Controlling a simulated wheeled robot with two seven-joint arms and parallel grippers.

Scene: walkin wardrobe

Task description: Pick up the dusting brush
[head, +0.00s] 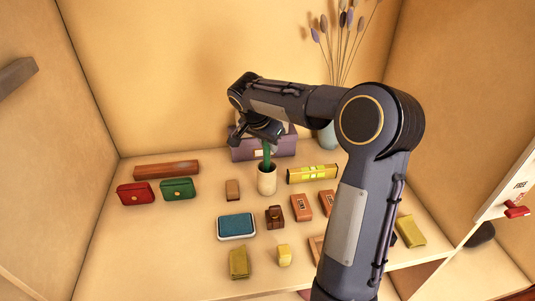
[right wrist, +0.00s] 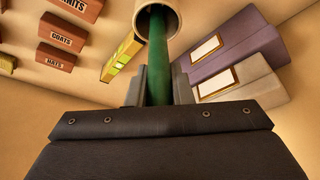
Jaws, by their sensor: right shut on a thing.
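The dusting brush shows as a green handle (head: 267,157) standing upright in a cream cup (head: 267,183) at the middle of the shelf. My right gripper (head: 266,142) is above the cup and shut on the handle. In the right wrist view the green handle (right wrist: 158,65) runs between the two fingers (right wrist: 158,92) into the mouth of the cup (right wrist: 142,18). The brush's other end is hidden in the cup. My left gripper is not in view.
A purple box (head: 248,149) stands behind the cup. A yellow level-like box (head: 312,174) lies to its right. A blue-topped tray (head: 237,226), red purse (head: 135,194), green purse (head: 177,188) and several small blocks are around. A vase (head: 328,134) with dried stems stands at the back right.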

